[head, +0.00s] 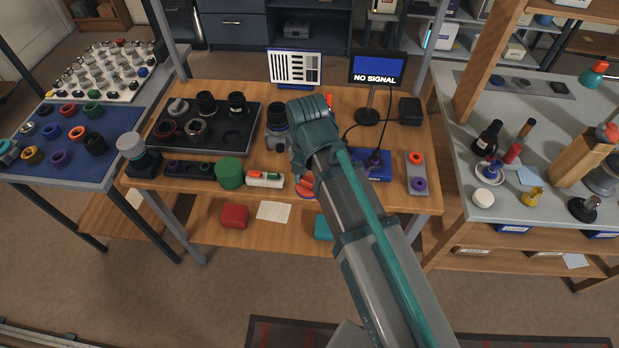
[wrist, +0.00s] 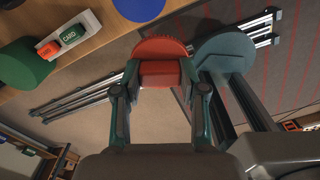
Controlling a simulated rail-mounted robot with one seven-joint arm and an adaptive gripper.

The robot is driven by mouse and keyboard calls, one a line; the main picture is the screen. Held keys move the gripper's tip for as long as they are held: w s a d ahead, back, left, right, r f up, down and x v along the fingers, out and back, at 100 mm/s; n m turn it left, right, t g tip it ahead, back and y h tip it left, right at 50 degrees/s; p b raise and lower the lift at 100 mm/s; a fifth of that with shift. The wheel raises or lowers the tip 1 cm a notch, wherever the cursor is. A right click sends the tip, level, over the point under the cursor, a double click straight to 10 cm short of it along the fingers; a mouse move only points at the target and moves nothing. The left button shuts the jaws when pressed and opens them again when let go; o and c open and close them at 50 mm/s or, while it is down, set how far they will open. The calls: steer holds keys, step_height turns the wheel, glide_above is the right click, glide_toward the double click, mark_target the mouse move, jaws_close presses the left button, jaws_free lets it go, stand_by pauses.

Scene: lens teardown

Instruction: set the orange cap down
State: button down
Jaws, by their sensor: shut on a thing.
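The orange cap (wrist: 160,62), a ribbed red-orange disc with a block-like part toward me, is between the two fingers of my gripper (wrist: 161,78) in the wrist view. The gripper is shut on it. In the wrist view the cap shows against the floor, just past the table's edge. In the head view a piece of the orange cap (head: 304,186) shows at the left of my arm, near the front of the wooden table (head: 205,204). The fingers are hidden there behind my arm. A flat blue disc (wrist: 139,8) lies on the table near the cap.
A white card holder (head: 265,179) and a green cylinder (head: 229,173) stand left of the cap. A blue box (head: 374,164) and a grey tray (head: 416,173) with orange and purple rings stand to the right. A black tray (head: 235,139) holds lens parts behind.

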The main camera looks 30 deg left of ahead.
steer(key=w+a+f, duration=0.1)
steer(key=f, duration=0.1)
steer(key=w+a+f+p, duration=0.1)
steer(key=w+f, duration=0.1)
steer(key=w+a+f, duration=0.1)
steer(key=w+f, duration=0.1)
steer(key=shift+w+a+f+p, duration=0.15)
steer(key=shift+a+p, duration=0.05)
steer(key=shift+p, duration=0.15)
steer(key=shift+f+p, duration=0.7)
steer(key=shift+f, duration=1)
steer(key=shift+f, duration=0.15)
steer(key=c, duration=0.7)
jaws_free()
steer(key=shift+o, duration=0.2)
step_height(320, 180, up, 12)
steer(key=b, duration=0.3)
steer(key=shift+r, duration=0.2)
